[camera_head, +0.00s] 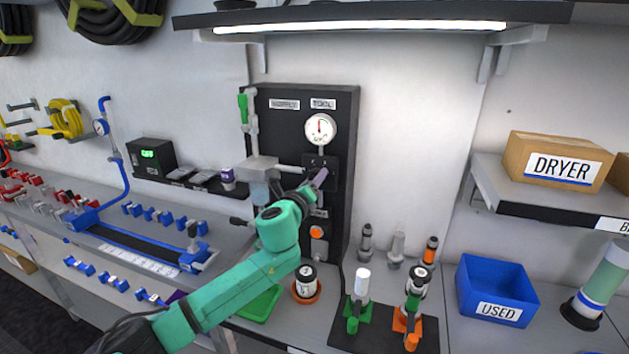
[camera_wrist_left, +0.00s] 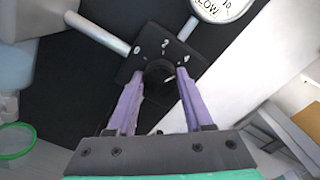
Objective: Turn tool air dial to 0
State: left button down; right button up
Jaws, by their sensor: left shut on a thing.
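The tool air dial (camera_wrist_left: 160,72) is a round black knob on a square black plate (camera_wrist_left: 150,50) with small white marks in the left wrist view. My left gripper (camera_wrist_left: 160,78) has its two purple fingers on either side of the dial, shut on it. In the head view my left gripper (camera_head: 319,180) is at the black plate below the TOOL label (camera_head: 322,104) and hides most of the dial. The dial's pointer and exact setting cannot be read. My right gripper is not in view.
A white round gauge (camera_head: 319,130) with a red needle sits just above the dial. Pipes and a grey regulator (camera_head: 262,165) are close on the left. Cups and small bottles stand on the bench below; a blue USED bin (camera_head: 494,290) is at right.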

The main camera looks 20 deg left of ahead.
pick_arm(q)
jog(key=shift+f+n+b, duration=0.15)
jog(key=shift+n+b, duration=0.25)
jog(key=shift+n, duration=4.6)
jog(key=shift+f+n+b, duration=0.15)
jog(key=shift+n+b, duration=0.25)
jog(key=shift+n, duration=4.6)
jog(key=shift+f, duration=0.1)
jog(key=shift+c, duration=1.5)
grip_release()
jog(key=shift+a, duration=0.1)
jog(key=shift+s, duration=0.1)
